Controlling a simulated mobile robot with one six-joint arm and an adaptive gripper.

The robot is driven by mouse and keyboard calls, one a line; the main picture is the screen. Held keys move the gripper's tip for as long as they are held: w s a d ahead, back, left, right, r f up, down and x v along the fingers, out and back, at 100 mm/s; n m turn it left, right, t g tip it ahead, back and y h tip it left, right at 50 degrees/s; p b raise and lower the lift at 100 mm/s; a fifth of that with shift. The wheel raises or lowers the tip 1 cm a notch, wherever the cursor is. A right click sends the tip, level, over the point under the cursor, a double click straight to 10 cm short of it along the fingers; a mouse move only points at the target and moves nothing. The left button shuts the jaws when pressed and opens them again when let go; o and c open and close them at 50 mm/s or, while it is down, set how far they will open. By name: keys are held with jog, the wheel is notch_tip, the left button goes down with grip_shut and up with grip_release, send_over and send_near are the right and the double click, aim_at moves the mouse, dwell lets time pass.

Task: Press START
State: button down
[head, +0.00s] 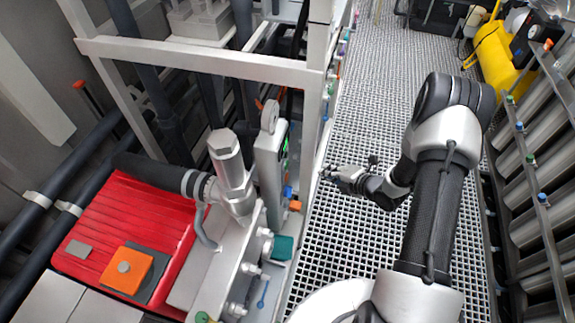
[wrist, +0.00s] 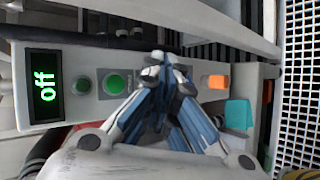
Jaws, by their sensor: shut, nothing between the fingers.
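A grey control panel (wrist: 60,60) fills the left and middle of the wrist view. Its dark display (wrist: 46,92) reads "off" in green. I cannot read a START label on either. My gripper (wrist: 163,62) is shut and empty, its fingertips right of the larger green button and covering part of the panel. In the head view my gripper (head: 326,172) is over the grating, right of the panel (head: 268,165), which shows nearly edge-on.
An orange part (wrist: 216,82) and a teal block (wrist: 238,113) sit right of the fingers in the wrist view. A metal frame post (head: 311,120) rises beside the panel. Grating floor (head: 360,70) is open on the right. A red tray (head: 110,205) lies at left.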

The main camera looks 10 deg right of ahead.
aim_at(287, 165)
jog(key=w+a, duration=0.3)
jog(key=a, duration=0.5)
jog(key=shift+w, duration=0.15)
jog(key=shift+a, duration=0.15)
dwell(1.2)
jog(key=shift+w+a+b, duration=0.15)
jog(key=shift+a+b, duration=0.15)
jog(key=shift+b, duration=0.2)
jog(key=shift+w+a, duration=0.15)
jog(key=shift+a, duration=0.25)
dwell(0.7)
jog(key=shift+d+b, duration=0.1)
jog(key=shift+b, duration=0.2)
jog(key=shift+s+d, duration=0.35)
jog(key=shift+d, duration=0.3)
